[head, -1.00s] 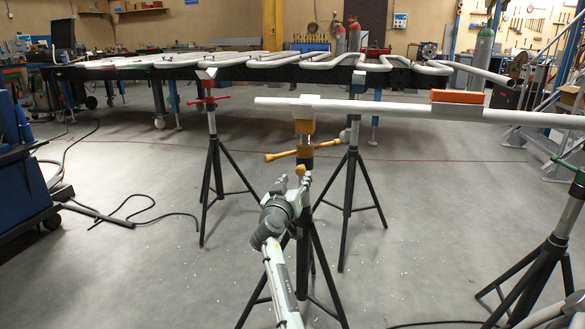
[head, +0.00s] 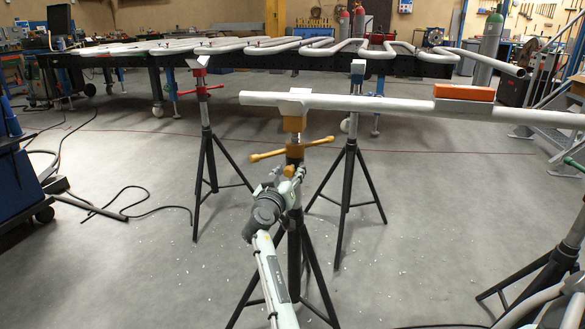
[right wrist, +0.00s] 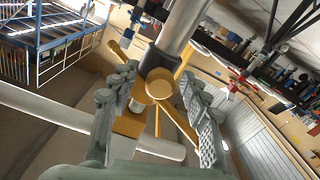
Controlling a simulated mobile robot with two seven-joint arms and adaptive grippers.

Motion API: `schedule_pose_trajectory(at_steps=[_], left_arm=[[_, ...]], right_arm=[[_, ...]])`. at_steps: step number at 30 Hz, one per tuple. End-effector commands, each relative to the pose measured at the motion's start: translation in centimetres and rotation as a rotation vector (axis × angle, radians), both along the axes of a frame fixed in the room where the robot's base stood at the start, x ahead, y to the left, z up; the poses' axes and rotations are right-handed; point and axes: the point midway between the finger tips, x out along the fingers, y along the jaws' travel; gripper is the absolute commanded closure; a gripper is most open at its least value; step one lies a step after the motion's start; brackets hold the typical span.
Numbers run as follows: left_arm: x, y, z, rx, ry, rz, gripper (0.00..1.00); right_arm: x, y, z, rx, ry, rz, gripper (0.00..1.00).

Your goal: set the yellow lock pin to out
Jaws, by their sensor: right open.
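The yellow lock pin shows its round knob (right wrist: 159,83) in the right wrist view, on the dark collar of the stand with yellow fittings. In the head view only a small bit of the pin (head: 289,171) shows between the finger ends. My right gripper (head: 287,177) is open at that stand's post, below the yellow handle bar (head: 291,149). In the right wrist view its two fingers (right wrist: 160,88) lie on either side of the knob, with gaps visible. Whether the pin is in or out is hard to tell. My left gripper is not in view.
The stand's yellow head (head: 294,123) is under a long white pipe (head: 360,104) carrying an orange block (head: 464,92). A red-handled stand (head: 205,100) and another tripod (head: 350,170) stand behind. A long bench with serpentine coils (head: 240,48) is farther back.

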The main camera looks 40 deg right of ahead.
Motion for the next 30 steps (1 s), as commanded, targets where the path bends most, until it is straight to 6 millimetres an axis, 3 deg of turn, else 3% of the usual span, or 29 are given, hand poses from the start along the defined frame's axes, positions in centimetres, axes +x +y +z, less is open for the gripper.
schedule_pose_trajectory(at_steps=[12,24,30], left_arm=[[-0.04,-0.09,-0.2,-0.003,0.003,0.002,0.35],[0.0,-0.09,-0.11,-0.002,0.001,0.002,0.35],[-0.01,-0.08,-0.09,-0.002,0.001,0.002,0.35]], right_arm=[[-0.01,0.14,-0.03,0.0,0.0,0.0,0.53],[0.0,0.12,-0.01,0.0,0.0,0.0,1.0],[0.0,0.12,0.01,0.0,0.0,0.0,1.0]])
